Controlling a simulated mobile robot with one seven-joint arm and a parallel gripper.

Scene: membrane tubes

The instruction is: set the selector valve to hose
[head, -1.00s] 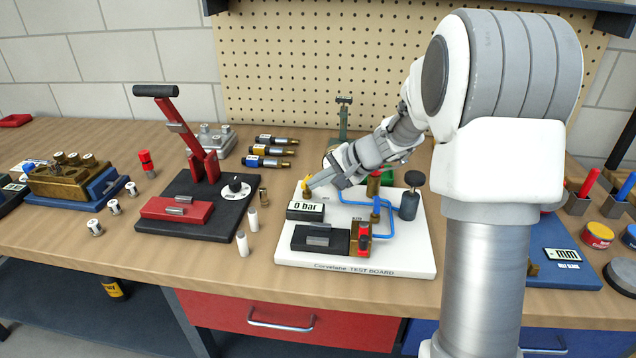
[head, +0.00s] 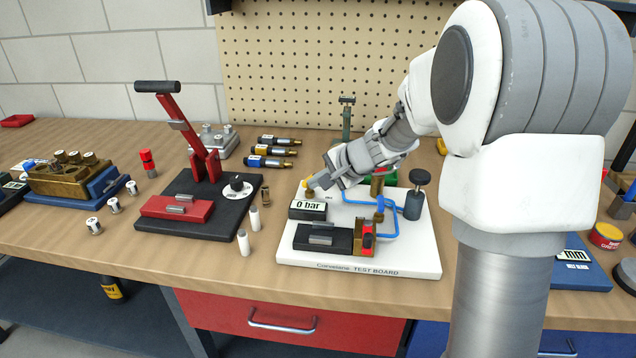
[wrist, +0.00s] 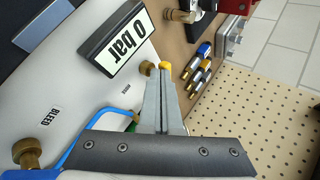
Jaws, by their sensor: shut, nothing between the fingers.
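The white test board (head: 300,258) lies on the bench. At its back left stands a small brass valve with a yellow lever (head: 307,184), which I take for the selector valve. My gripper (head: 315,184) is shut and empty, its fingertips right beside the yellow lever. In the wrist view the closed fingertips (wrist: 161,74) are at the yellow lever (wrist: 165,66) and partly hide it. I cannot tell whether they touch. A small printed label (wrist: 125,88) beside the valve is too small to read surely.
A "0 bar" display (head: 308,208) stands just in front of the valve. Blue tubing (head: 392,222) and a dark-knobbed post (head: 415,200) are to the right. A black base with a red lever press (head: 200,190) stands to the left.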

